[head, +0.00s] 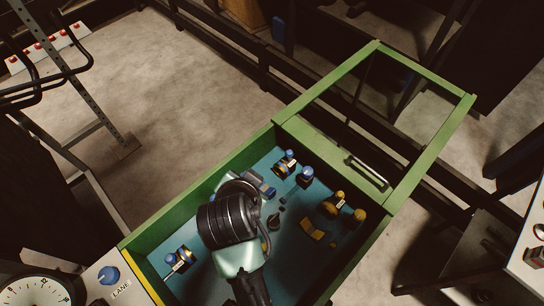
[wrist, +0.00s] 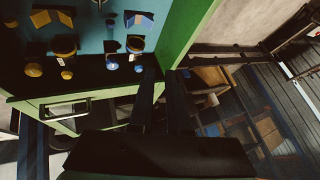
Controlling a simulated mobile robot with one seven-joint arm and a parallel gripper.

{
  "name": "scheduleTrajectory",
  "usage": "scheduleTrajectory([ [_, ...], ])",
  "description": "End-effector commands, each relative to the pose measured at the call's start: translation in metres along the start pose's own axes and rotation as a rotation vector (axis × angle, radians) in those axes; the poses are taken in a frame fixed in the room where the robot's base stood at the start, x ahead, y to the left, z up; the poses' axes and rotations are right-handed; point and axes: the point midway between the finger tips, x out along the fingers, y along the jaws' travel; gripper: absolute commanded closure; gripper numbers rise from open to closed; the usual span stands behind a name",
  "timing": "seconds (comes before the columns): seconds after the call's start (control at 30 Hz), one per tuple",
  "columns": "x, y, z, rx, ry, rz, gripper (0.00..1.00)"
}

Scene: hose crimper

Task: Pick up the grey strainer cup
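I cannot surely pick out the grey strainer cup in either view. Small dark pieces (head: 273,221) lie on the teal floor of the green-walled box (head: 190,208) in the head view, too small to identify. My arm covers part of the box there and hides my gripper's fingertips. In the wrist view my gripper (wrist: 163,82) shows two dark fingers set apart with nothing between them. They point across the green wall of the box, with blue and yellow parts to their left.
Blue parts (head: 305,175) and yellow parts (head: 359,215) stand in the box's right half. A blue and yellow part (head: 180,259) lies at its left. An open green frame lid (head: 427,143) extends at the back right. A dial gauge (head: 32,290) stands at bottom left.

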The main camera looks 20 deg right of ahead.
Motion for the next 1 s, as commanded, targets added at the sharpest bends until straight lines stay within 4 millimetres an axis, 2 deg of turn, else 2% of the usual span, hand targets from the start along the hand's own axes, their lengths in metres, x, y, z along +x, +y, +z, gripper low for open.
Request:
scheduleTrajectory([
  [0.03,0.011,0.028,0.021,0.039,-0.045,0.083,0.85],
  [0.1,0.018,0.054,0.04,0.082,-0.083,0.165,0.85],
  [0.23,0.023,0.079,0.058,0.124,-0.115,0.244,0.85],
  [0.37,0.035,0.085,0.062,0.132,-0.12,0.258,0.85],
  [0.7,0.087,0.096,0.068,0.13,-0.118,0.252,0.85],
  [1.0,0.103,0.099,0.071,0.129,-0.118,0.25,0.85],
])
